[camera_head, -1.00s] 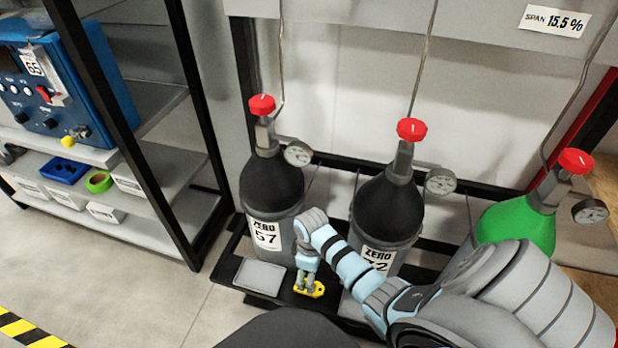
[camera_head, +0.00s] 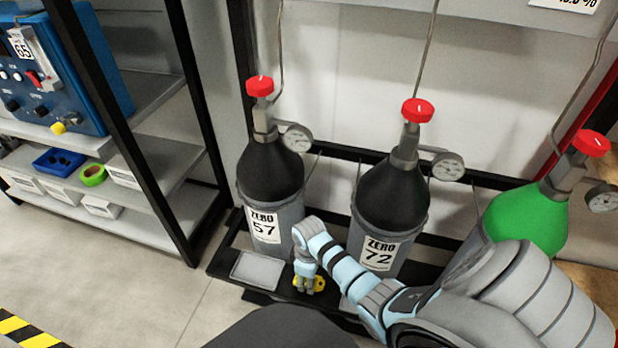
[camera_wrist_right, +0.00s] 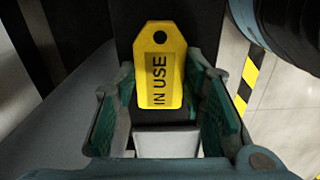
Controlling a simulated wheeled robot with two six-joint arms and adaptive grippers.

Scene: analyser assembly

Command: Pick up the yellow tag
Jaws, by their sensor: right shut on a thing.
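The yellow tag (camera_head: 320,284) is at the front of the dark cylinder rack, beside the grey plate, partly hidden by my right gripper (camera_head: 308,285). In the right wrist view the yellow tag (camera_wrist_right: 160,65) shows its face, reading "IN USE", with a dark hole at its far end. Its near end lies between the two green-padded fingers of my right gripper (camera_wrist_right: 160,98), which is shut on it. I cannot tell whether the tag is clear of the rack. My left gripper is not in view.
Grey cylinders ZERO 57 (camera_head: 271,181) and ZERO 72 (camera_head: 391,190) stand close behind the gripper. A green-topped cylinder (camera_head: 527,222) stands at right. A grey plate (camera_head: 258,270) lies left of the tag. A shelf unit with a blue analyser (camera_head: 62,75) is at left.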

